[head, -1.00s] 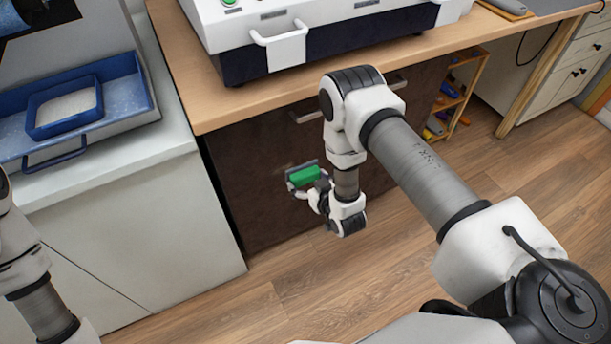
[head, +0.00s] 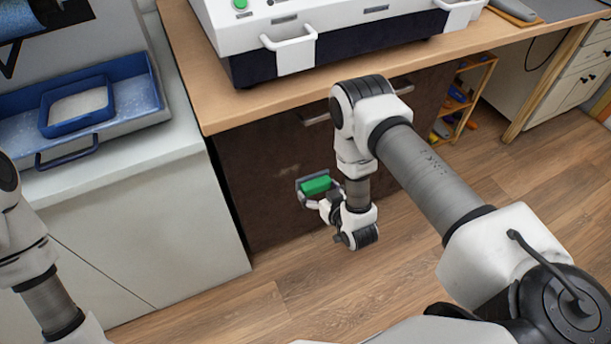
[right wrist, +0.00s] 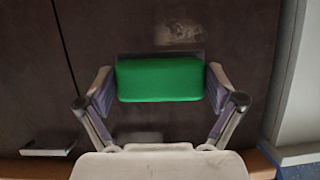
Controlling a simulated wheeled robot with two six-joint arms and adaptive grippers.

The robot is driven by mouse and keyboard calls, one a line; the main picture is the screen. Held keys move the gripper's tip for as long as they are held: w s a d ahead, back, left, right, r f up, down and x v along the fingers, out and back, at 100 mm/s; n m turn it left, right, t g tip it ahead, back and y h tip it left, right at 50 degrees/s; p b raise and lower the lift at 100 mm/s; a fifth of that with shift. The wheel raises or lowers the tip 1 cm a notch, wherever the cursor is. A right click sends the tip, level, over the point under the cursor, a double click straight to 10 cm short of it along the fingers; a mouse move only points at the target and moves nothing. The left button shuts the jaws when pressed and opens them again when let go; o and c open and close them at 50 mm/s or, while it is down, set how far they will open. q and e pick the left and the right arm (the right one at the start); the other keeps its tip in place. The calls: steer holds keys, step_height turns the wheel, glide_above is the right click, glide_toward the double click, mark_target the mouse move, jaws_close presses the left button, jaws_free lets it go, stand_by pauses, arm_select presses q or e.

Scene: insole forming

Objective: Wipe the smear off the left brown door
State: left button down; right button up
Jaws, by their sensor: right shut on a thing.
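The left brown door (head: 255,205) is under the wooden counter, with a bar handle near its top. A pale smear (right wrist: 180,32) shows on it in the right wrist view, beyond the sponge; a faint pale mark shows in the head view. My right gripper (head: 322,194) is shut on a green sponge (head: 315,185) with a grey backing. In the right wrist view the fingers grip the sponge (right wrist: 160,80) at both ends. I cannot tell whether the sponge touches the door. Of my left arm only links show at the left edge; its gripper is out of view.
A white machine (head: 340,35) stands on the wooden counter (head: 190,75). A white cabinet (head: 140,225) with a blue tray (head: 150,95) adjoins the door's left side. An open shelf (head: 465,100) stands to the right. The wooden floor (head: 270,310) in front is clear.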

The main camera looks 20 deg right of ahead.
steer(key=shift+s+a+m, duration=0.1)
steer(key=shift+a+m, duration=0.05)
steer(key=shift+m, duration=0.65)
steer(key=shift+s+a+f+m+b, duration=0.2)
steer(key=shift+s+a+m+b, duration=0.1)
steer(key=shift+s+a, duration=0.1)
steer(key=shift+s+a+f+m+b, duration=0.2)
steer(key=shift+s+a+m, duration=0.1)
steer(key=shift+s, duration=0.1)
steer(key=w+a+f+m+y+b, duration=0.2)
steer(key=a+f+m+y+b, duration=0.25)
steer(key=b, duration=1.45)
steer(key=w+a+n+b, duration=0.1)
steer(key=w+a, duration=0.1)
steer(key=w, duration=0.4)
steer(key=shift+w+t+b, duration=0.35)
steer(key=shift+w+t, duration=0.05)
steer(key=shift+w+a+h, duration=0.1)
steer(key=shift+w+h, duration=0.15)
steer(key=shift+w, duration=0.7)
